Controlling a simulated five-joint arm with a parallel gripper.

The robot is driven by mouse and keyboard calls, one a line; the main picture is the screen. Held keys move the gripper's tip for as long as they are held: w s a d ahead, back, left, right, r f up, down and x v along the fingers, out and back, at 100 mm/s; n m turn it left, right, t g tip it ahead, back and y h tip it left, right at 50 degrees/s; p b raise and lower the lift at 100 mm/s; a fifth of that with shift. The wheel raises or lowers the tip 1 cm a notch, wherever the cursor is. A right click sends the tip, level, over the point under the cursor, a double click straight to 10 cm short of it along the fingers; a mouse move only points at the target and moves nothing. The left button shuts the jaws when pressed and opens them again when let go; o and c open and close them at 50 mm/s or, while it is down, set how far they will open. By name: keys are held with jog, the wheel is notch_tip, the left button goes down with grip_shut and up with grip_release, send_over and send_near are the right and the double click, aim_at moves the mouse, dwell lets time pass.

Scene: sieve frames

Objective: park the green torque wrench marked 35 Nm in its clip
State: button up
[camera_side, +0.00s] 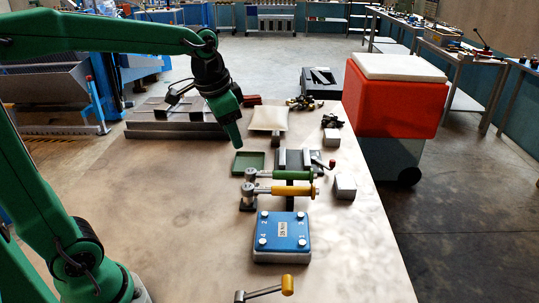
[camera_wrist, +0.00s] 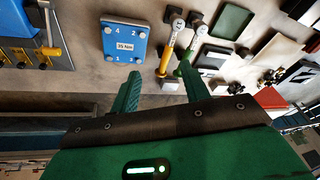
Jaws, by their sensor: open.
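The green-handled torque wrench (camera_side: 285,174) lies raised off the table, beside a yellow-handled one (camera_side: 285,190), heads to the left. Any 35 Nm mark on its handle is too small to read. In the wrist view the green wrench (camera_wrist: 188,52) shows beyond the right fingertip, with the yellow wrench (camera_wrist: 170,50) to its left. My gripper (camera_wrist: 159,72) is open and empty; its fingers look apart. In the side view my gripper (camera_side: 236,143) hangs behind and left of the green wrench, apart from it. I cannot pick out the clip clearly.
A blue block (camera_side: 282,233) with numbered studs and a label stands in front of the wrenches. A green tray (camera_side: 249,162) lies behind them. A lever with a yellow knob (camera_side: 287,285) is at the front. A red cooler (camera_side: 396,95) stands off the table. The table's left is clear.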

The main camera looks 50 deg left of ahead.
jog(key=s+d+f+n+t, duration=0.1)
jog(key=s+n, duration=0.1)
jog(key=s, duration=0.5)
jog(key=s+d+f+n+t, duration=0.1)
jog(key=s+f, duration=0.1)
jog(key=s, duration=0.4)
jog(key=shift+s+n, duration=0.4)
dwell(0.8)
